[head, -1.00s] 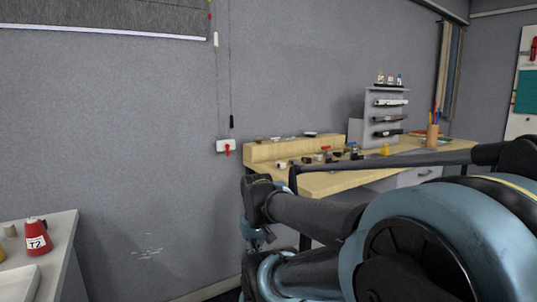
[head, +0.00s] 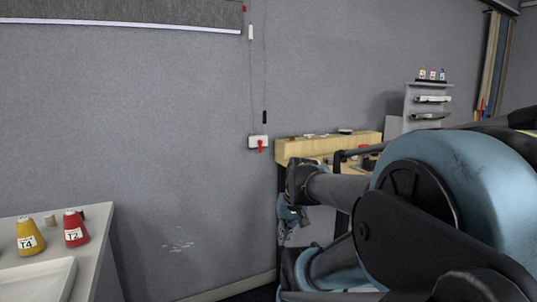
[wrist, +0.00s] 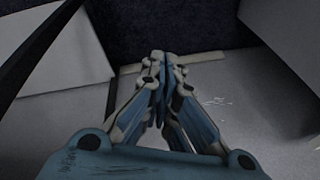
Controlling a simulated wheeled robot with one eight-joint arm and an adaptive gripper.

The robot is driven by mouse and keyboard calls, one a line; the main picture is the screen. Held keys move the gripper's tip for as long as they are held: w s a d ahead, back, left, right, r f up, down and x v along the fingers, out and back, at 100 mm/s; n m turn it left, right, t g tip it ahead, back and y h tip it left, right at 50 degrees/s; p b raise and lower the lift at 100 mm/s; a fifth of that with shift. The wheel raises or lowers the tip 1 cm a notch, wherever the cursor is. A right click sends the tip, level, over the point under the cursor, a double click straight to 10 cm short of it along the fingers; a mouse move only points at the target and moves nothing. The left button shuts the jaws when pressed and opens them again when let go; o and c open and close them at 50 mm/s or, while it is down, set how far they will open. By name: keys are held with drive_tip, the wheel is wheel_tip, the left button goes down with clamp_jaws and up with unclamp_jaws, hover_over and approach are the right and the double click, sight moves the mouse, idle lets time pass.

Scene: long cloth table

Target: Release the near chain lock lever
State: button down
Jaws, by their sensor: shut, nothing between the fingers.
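A white lock box (head: 253,141) with a red lever (head: 261,146) is fixed on the grey wall. The lever hangs down at the box's front. Thin chain lines run up from the box, with a dark weight-like piece (head: 265,117) just above it. My gripper (head: 290,222) is low in the head view, in front of the wall and below the lock, clear of it. In the wrist view my gripper (wrist: 160,65) has its fingers together and empty, pointing toward the floor and wall base. The lever does not show in the wrist view.
A wooden workbench (head: 300,150) stands right of the lock, partly hidden by my arm. A pale table (head: 95,245) at lower left holds a yellow T4 cone (head: 29,237) and a red T2 cone (head: 75,229). The wall between them is clear. A blind (head: 110,12) hangs upper left.

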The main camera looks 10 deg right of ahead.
drive_tip(key=w+a+r+m+t+y, duration=0.1)
drive_tip(key=w+a+r+y, duration=0.15)
drive_tip(key=w, duration=0.45)
drive_tip(key=w+a+r+m+t+y, duration=0.1)
drive_tip(key=w+r, duration=0.3)
drive_tip(key=w, duration=0.2)
drive_tip(key=m+t+y, duration=0.5)
drive_tip(key=m+t, duration=0.4)
drive_tip(key=t, duration=0.1)
approach(260, 147)
drive_tip(key=d+f, duration=0.2)
drive_tip(key=d, duration=0.6)
drive_tip(key=shift+w+d+h, duration=0.2)
drive_tip(key=shift+w+h, duration=0.05)
drive_tip(key=shift+w, duration=0.2)
drive_tip(key=shift+w, duration=0.1)
drive_tip(key=w+a, duration=0.7)
drive_tip(key=a, duration=0.2)
